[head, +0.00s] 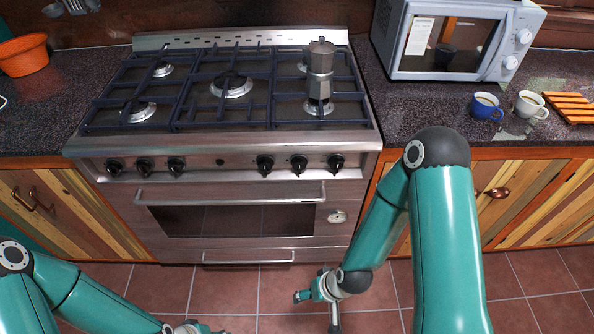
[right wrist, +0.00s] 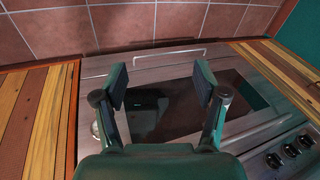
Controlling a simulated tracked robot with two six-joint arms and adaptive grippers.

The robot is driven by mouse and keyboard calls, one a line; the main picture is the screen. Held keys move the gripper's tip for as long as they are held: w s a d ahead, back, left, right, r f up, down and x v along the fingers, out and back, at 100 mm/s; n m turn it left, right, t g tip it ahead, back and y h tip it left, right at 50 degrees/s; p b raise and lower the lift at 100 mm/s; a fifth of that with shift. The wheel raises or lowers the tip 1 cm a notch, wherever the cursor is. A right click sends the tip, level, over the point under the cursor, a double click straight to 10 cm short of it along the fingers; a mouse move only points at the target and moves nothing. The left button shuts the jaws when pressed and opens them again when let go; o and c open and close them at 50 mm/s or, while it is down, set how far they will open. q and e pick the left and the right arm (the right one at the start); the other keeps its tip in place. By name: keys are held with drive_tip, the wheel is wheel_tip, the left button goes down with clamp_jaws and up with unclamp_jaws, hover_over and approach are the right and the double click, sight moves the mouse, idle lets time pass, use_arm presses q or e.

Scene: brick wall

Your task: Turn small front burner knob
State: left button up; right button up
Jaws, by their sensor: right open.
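The stove (head: 230,180) has a row of black knobs along its front panel. A left group includes one knob (head: 176,166), and a right group includes another knob (head: 299,163); which one serves the small front burner is not marked legibly. Some knobs (right wrist: 291,151) also show at the lower right of the right wrist view. My right gripper (head: 318,295) is low over the floor in front of the stove, below the knobs and apart from them. In the right wrist view its fingers (right wrist: 161,82) are spread and empty. My left gripper (head: 195,328) is cut off at the bottom edge.
A moka pot (head: 320,75) stands on the stove's right front burner. The oven handle (head: 230,198) sticks out below the knobs. A microwave (head: 455,42), a blue cup (head: 486,107) and a white cup (head: 530,105) stand on the right counter. The floor before the stove is clear.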

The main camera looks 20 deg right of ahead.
drive_tip(key=w+f+t+h+b, duration=0.1)
drive_tip(key=w+f+t+b, duration=0.1)
drive_tip(key=w+t+b, duration=0.35)
drive_tip(key=m+t+h+b, duration=0.1)
drive_tip(key=t+h+b, duration=0.75)
drive_tip(key=b, duration=0.65)
approach(299, 169)
use_arm(q)
wheel_tip(299, 169, down, 21)
drive_tip(key=shift+f+p, duration=0.2)
drive_tip(key=shift+p, duration=0.25)
use_arm(e)
drive_tip(key=shift+t+y, duration=0.55)
drive_tip(key=shift+t, duration=0.05)
drive_tip(key=x, duration=1)
drive_tip(key=shift+w+d+f, duration=0.25)
drive_tip(key=shift+d, duration=0.3)
